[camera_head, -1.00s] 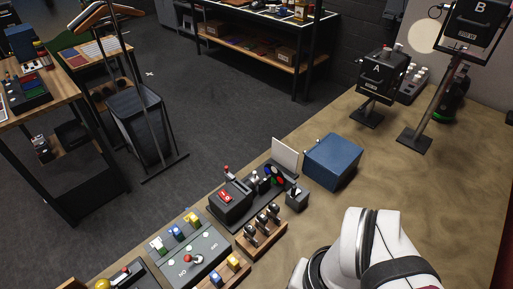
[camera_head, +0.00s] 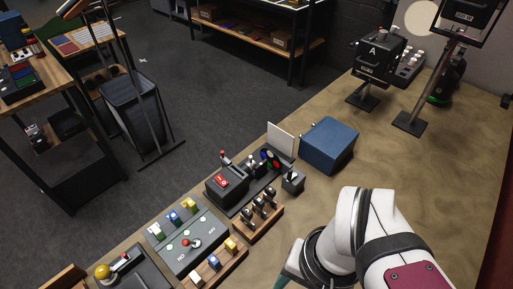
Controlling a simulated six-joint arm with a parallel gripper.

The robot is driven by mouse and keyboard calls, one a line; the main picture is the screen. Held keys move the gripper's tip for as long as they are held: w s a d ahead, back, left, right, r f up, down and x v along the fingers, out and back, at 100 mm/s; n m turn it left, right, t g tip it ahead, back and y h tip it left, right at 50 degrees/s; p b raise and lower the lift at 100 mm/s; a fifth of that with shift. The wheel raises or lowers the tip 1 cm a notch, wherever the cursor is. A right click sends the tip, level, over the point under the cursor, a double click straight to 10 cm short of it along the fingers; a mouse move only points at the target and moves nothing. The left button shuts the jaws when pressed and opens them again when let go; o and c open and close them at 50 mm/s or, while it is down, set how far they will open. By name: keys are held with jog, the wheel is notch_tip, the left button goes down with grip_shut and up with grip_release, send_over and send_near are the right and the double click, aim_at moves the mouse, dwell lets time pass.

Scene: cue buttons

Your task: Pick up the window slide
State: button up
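I cannot pick out the window slide for certain. Several small coloured pieces stand on the grey YES/NO panel (camera_head: 190,243) at the lower left, and others stand in the wooden rack (camera_head: 222,268) in front of it. Another wooden rack (camera_head: 257,224) holds several dark upright pieces with pale tops. Their faces are too small to read. My white arm fills the lower right of the view, on the near side of these racks. My gripper is out of view, so its opening and anything in it are hidden.
A red-buttoned dark box (camera_head: 226,184), a white upright panel (camera_head: 281,141) and a blue box (camera_head: 329,146) stand along the table's far edge. Lamp A (camera_head: 377,62) stands farther back. The tan tabletop (camera_head: 415,165) is clear between the blue box and my arm.

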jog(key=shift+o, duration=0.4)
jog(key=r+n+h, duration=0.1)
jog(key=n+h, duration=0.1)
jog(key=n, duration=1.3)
send_over(259, 199)
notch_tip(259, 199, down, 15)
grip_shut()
